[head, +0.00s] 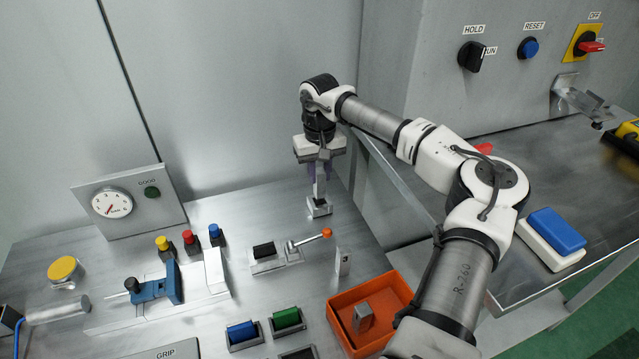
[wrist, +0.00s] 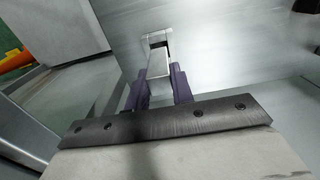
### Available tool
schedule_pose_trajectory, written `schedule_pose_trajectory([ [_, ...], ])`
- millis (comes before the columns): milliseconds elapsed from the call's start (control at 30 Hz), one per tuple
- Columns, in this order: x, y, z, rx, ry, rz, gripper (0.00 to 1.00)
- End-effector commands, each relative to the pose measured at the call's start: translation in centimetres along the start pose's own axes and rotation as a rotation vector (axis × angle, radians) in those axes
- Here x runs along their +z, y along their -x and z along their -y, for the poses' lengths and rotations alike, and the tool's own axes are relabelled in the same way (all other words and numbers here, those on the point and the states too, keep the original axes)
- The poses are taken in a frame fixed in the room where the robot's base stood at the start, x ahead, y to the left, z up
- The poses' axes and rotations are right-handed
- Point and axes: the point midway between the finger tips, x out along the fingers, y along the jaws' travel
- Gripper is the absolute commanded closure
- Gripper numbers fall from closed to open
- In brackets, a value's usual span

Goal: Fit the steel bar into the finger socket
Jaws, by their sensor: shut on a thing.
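My gripper (head: 320,174), with purple fingers, points down near the back of the steel bench and is shut on a steel bar (head: 320,190). In the wrist view the bar (wrist: 159,62) sits between the fingertips of my gripper (wrist: 160,74). The finger socket (head: 319,209) is a small steel block directly below the bar. In the wrist view the socket (wrist: 152,36) shows a dark opening beside the bar's far end. The bar's lower end meets or overlaps the socket in both views; I cannot tell whether it is inside.
An orange tray (head: 335,318) holding a grey block (head: 362,317) stands at the front. A toggle clamp (head: 290,250) with an orange knob and a small upright plate (head: 343,262) stand before the socket. A gauge panel (head: 128,202) is at left. Bench around the socket is clear.

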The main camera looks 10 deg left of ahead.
Motion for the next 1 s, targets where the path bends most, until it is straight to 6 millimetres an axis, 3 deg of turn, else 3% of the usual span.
schedule_pose_trajectory([
  [400, 0.0, -4.4, 0.1, -0.001, 0.001, 0.000, 1.00],
  [767, 0.0, -5.0, 0.0, 0.001, 0.001, 0.000, 1.00],
  [800, 0.0, -4.8, 0.0, 0.001, 0.001, 0.000, 0.71],
  [933, 0.0, -4.8, 0.0, 0.001, 0.001, 0.000, 0.55],
  [1000, 0.0, -4.8, 0.0, 0.001, 0.001, 0.000, 0.55],
])
